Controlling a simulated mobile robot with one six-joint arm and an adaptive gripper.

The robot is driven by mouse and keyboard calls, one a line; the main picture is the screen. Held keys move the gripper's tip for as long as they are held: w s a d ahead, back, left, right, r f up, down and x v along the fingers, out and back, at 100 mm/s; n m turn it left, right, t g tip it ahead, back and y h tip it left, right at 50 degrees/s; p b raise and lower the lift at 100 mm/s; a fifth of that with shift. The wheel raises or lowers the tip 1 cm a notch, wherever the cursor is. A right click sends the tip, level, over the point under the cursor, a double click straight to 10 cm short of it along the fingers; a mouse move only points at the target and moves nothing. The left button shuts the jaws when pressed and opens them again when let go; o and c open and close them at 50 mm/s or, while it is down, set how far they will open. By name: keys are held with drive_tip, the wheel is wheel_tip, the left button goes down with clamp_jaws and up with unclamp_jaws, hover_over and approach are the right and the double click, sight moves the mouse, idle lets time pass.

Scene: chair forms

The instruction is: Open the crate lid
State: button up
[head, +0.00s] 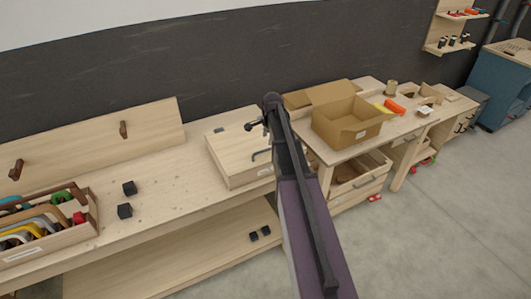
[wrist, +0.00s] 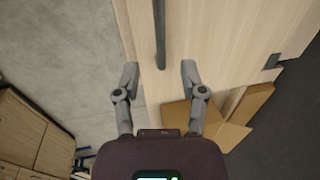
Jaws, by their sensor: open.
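The crate (head: 232,172) is a pale wooden box on the workbench, left of my arm. In the wrist view the lid (wrist: 225,35) fills the top, and the handle (wrist: 160,35) runs down from the top edge. My gripper (wrist: 160,75) is open, with its fingers on either side of the line of the handle, near its lower end. Contact cannot be told. In the head view my gripper (head: 256,124) is above the crate.
An open cardboard box (head: 345,125) stands on the table to the right. A wooden tray of clamps (head: 45,235) is at the left, with black blocks (head: 125,211) beside it. The bench (head: 165,190) between the blocks and crate is mostly clear.

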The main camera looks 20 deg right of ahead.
sight(266, 150)
drive_tip(key=shift+w+f+b, duration=0.2)
drive_tip(key=shift+f+b, duration=0.85)
drive_tip(key=shift+f, duration=0.1)
drive_tip(key=shift+w+f+b, duration=0.25)
drive_tip(key=shift+f+b, duration=0.8)
drive_tip(key=shift+f, duration=0.1)
drive_tip(key=shift+w+f+b, duration=0.2)
drive_tip(key=shift+f+b, duration=0.85)
drive_tip(key=shift+f, duration=0.1)
